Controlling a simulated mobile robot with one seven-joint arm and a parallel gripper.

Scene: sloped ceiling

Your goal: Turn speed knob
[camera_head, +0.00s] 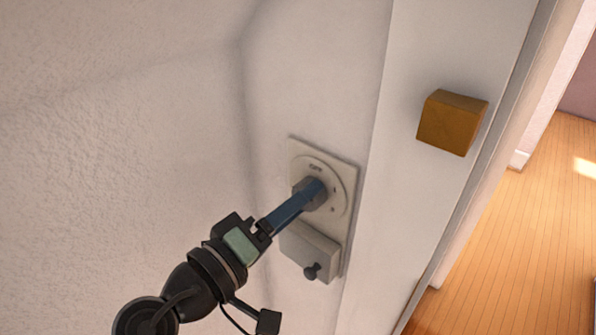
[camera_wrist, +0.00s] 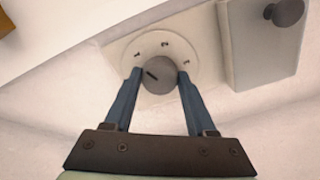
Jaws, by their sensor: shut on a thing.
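The speed knob is a grey round knob (camera_head: 309,191) on a cream wall plate (camera_head: 349,170) with a pale dial around it. The dial bears small markings, and "OFF" seems to be at its top in the head view. In the wrist view the knob (camera_wrist: 159,75) shows a dark pointer line on its face. My gripper (camera_head: 312,193) has blue fingers that reach the knob. In the wrist view the fingers of my gripper (camera_wrist: 158,77) sit on both sides of the knob, shut on it. The fingers hide part of the knob in the head view.
A cream box (camera_head: 310,248) with a small dark knob (camera_head: 312,271) sits just below the dial on the plate. A wooden block (camera_head: 452,122) sticks out from the white door frame (camera_head: 440,40) at right. Beyond is an open doorway with wooden floor (camera_head: 510,230).

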